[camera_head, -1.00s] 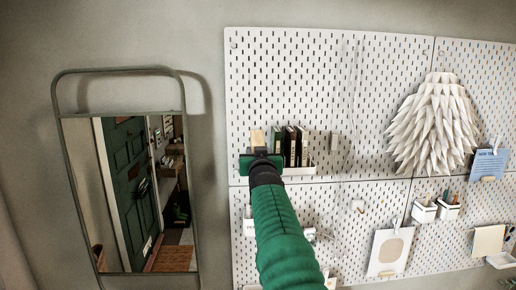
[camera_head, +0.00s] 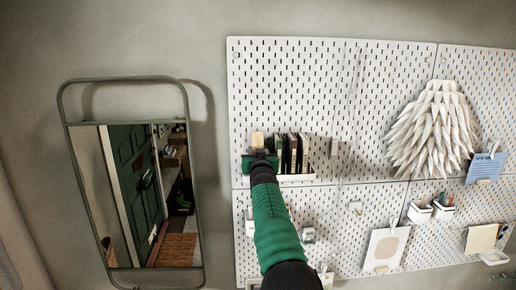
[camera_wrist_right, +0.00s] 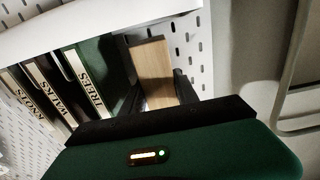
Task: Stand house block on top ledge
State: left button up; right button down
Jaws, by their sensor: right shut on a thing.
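The house block (camera_head: 257,139) is a small pale wooden piece, held at the left end of the top ledge (camera_head: 298,178). My right gripper (camera_head: 259,155) is shut on it, left of several upright dark books (camera_head: 291,152). In the right wrist view the block (camera_wrist_right: 152,68) is between the two dark fingers (camera_wrist_right: 157,84), next to the green book. The white ledge (camera_wrist_right: 75,28) crosses the top left there. The gripper hides the ledge's left end in the head view, so I cannot tell whether the block touches it. My left gripper is not in view.
White pegboard (camera_head: 290,75) backs the ledge. A mirror (camera_head: 150,200) hangs at left. A white feathery shade (camera_head: 433,130), small white cups (camera_head: 420,213) and pinned cards (camera_head: 385,248) are at right. The board above the books is clear.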

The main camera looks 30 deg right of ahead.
jog(key=shift+w+f+b, duration=0.1)
jog(key=shift+f+b, duration=2)
jog(key=shift+b, duration=0.05)
jog(key=c, duration=0.9)
grip_release()
jog(key=shift+o, duration=0.2)
jog(key=shift+s+a+f+b, duration=0.15)
jog(key=shift+s+f+b, duration=0.1)
jog(key=shift+b, duration=0.15)
jog(key=b+v, duration=0.9)
jog(key=v, duration=0.7)
jog(key=shift+r, duration=0.2)
